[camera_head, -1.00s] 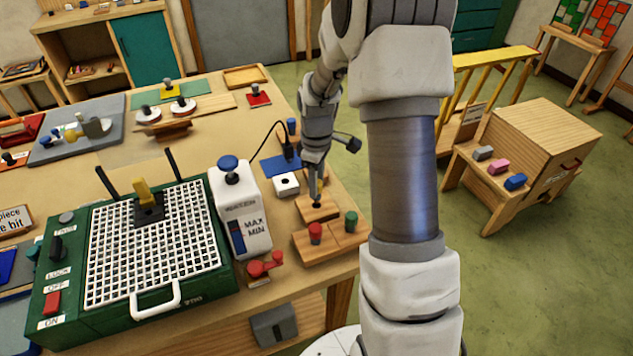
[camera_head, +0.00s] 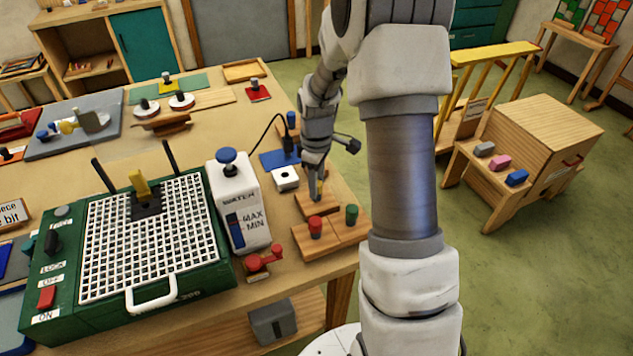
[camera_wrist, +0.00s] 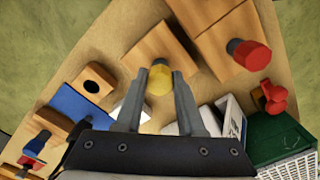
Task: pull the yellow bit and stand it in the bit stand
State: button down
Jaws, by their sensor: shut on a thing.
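My gripper (camera_wrist: 159,88) is shut on the yellow bit (camera_wrist: 159,79), whose rounded yellow head shows between the fingertips in the wrist view. The bit is over or in a wooden block (camera_wrist: 158,45); I cannot tell how deep it sits. In the head view my gripper (camera_head: 316,192) points down at that block (camera_head: 313,205), and the bit is hidden. Another wooden block with a dark, empty hole (camera_wrist: 93,85) lies to the left in the wrist view; it may be the bit stand.
A wooden block with a red knob (camera_head: 316,226) and a green knob (camera_head: 351,214) stands close in front. A white water bottle (camera_head: 238,205) and the green grinder (camera_head: 180,318) are to the left. A white block with a hole (camera_head: 286,178) and a blue pad (camera_head: 270,160) lie behind.

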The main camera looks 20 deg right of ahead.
jog(key=shift+f, duration=0.2)
jog(key=shift+c, duration=2.2)
grip_release()
jog(key=shift+r, duration=0.1)
notch_tip(320, 180, up, 17)
jog(key=shift+r, duration=0.15)
